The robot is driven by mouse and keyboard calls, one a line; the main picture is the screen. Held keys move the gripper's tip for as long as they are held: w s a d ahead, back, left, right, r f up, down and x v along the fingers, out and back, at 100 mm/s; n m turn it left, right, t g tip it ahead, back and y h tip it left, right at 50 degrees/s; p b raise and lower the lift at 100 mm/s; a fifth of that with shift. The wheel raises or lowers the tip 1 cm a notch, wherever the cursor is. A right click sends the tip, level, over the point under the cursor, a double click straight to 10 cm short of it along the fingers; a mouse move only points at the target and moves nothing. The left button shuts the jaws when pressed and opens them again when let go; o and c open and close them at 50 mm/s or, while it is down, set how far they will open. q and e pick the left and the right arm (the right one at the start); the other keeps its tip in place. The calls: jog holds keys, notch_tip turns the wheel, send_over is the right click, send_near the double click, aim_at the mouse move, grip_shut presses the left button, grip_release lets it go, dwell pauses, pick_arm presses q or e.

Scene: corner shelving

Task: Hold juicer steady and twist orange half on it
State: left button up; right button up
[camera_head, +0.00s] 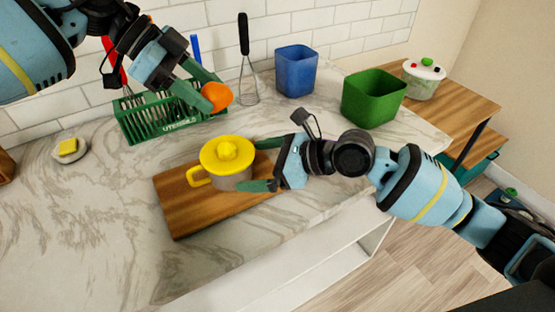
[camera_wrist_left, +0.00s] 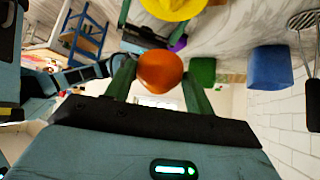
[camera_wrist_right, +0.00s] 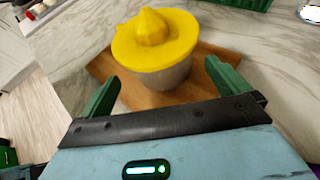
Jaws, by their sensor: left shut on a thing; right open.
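The juicer has a yellow top (camera_head: 228,154) with a ribbed cone, a grey cup (camera_head: 232,181) and a yellow handle on its left. It stands upright on the wooden cutting board (camera_head: 190,210). My left gripper (camera_head: 210,92) is shut on the orange half (camera_head: 217,96), held in the air above and behind the juicer; the half also shows between the fingers in the left wrist view (camera_wrist_left: 160,71). My right gripper (camera_head: 264,164) is open at the juicer's right side, one finger behind and one in front. In the right wrist view, the juicer (camera_wrist_right: 155,45) stands ahead of the open fingers.
A green utensil rack (camera_head: 160,122) stands behind the board, with a whisk (camera_head: 246,75) beside it. A blue bin (camera_head: 296,72) and a green bin (camera_head: 373,97) stand at the back right. A sponge on a dish (camera_head: 69,149) is at left. The counter left of the board is clear.

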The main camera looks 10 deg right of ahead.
aim_at(220, 162)
jog(key=shift+x, duration=2.9)
jog(key=shift+c, duration=0.4)
jog(key=c, duration=0.7)
jog(key=o, duration=0.8)
jog(key=c, duration=0.7)
